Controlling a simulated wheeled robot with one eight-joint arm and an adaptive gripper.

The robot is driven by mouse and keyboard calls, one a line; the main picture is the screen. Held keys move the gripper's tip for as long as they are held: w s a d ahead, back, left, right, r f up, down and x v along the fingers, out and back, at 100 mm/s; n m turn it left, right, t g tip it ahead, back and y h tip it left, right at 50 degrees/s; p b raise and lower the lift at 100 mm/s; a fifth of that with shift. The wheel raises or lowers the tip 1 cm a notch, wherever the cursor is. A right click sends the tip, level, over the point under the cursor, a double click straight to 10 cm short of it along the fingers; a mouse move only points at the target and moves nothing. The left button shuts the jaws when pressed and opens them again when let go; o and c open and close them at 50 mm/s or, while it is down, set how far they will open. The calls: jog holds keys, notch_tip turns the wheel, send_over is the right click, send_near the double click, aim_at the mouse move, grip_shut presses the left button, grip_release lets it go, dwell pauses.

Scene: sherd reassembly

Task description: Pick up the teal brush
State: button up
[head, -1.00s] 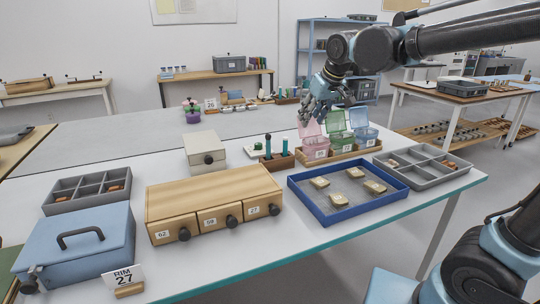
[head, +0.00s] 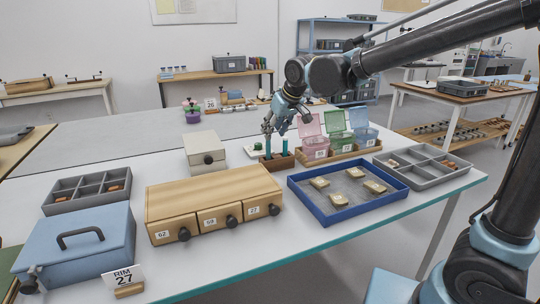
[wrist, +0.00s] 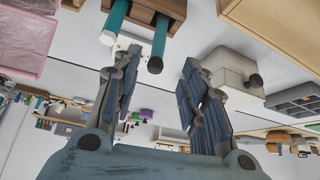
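Two teal upright handles stand in a small wooden block (head: 277,162) at the middle of the table. The left one (head: 268,146) shows a dark end in the wrist view (wrist: 160,36). The right one (head: 285,148) shows a white end in the wrist view (wrist: 115,20). Their lower ends are hidden in the block, so I cannot tell which is the brush. My gripper (head: 275,130) is open and empty just above the handles. In the wrist view, the dark-ended handle appears beyond the gap between my fingertips (wrist: 160,58).
Pink, green and blue lidded boxes (head: 338,141) stand right of the block. A cream box (head: 205,150) stands left. A wooden drawer unit (head: 165,205) and blue tray (head: 335,216) with sherds lie in front.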

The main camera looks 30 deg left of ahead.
send_over(268, 160)
jog(key=w, duration=0.1)
jog(key=shift+a+f, duration=0.2)
jog(key=shift+f, duration=3.6)
jog(key=shift+c, duration=0.4)
grip_shut()
